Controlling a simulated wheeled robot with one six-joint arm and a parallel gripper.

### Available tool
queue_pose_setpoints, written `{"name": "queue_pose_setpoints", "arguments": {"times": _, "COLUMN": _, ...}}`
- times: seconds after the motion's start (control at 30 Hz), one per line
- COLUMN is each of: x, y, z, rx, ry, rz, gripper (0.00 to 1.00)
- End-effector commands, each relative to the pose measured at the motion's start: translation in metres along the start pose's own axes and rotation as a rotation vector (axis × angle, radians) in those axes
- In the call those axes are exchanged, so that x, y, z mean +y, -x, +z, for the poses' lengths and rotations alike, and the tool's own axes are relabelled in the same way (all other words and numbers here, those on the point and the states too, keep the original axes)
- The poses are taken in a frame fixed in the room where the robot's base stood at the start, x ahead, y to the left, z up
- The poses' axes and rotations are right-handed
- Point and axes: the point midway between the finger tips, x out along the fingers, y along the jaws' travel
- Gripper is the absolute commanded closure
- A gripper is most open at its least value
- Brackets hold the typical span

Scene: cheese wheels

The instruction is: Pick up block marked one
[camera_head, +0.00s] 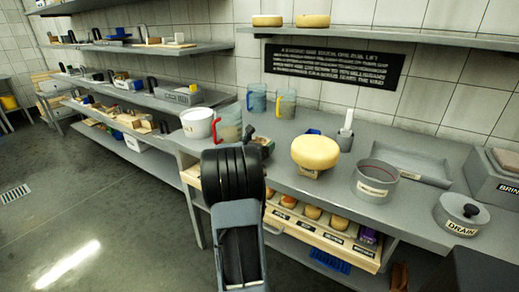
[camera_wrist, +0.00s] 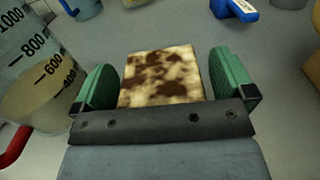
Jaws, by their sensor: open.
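A square block (camera_wrist: 162,76) with a mottled cream and brown top lies on the grey counter in the wrist view. No number shows on its visible face. My gripper (camera_wrist: 163,88) is open, with one green finger on each side of the block. The fingers stand close to its sides, and I cannot tell whether they touch it. The near edge of the block is hidden behind my gripper's dark crossbar. In the head view my arm hides most of this spot.
A measuring jug with a red handle (camera_wrist: 35,75) stands close on the left in the wrist view. A blue object (camera_wrist: 236,9) lies beyond the block. In the head view, a yellow cheese wheel (camera_head: 316,151), a grey ring mould (camera_head: 375,184) and a drain pot (camera_head: 460,215) stand right of my arm.

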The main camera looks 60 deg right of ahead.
Motion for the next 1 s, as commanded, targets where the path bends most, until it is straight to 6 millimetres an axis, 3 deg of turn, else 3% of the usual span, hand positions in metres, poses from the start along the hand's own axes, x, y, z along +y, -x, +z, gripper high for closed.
{"name": "queue_pose_setpoints", "arguments": {"times": 0.3, "x": -0.0003, "y": -0.0047, "z": -0.0003, "rx": 0.0, "ry": 0.001, "rz": 0.0, "gripper": 0.0}}
{"name": "queue_pose_setpoints", "arguments": {"times": 0.83, "x": -0.0002, "y": -0.0044, "z": -0.0003, "rx": 0.0, "ry": 0.0, "rz": 0.0, "gripper": 0.5}}
{"name": "queue_pose_setpoints", "arguments": {"times": 1.0, "x": -0.0002, "y": -0.0044, "z": 0.0002, "rx": 0.0, "ry": 0.0, "rz": 0.0, "gripper": 0.52}}
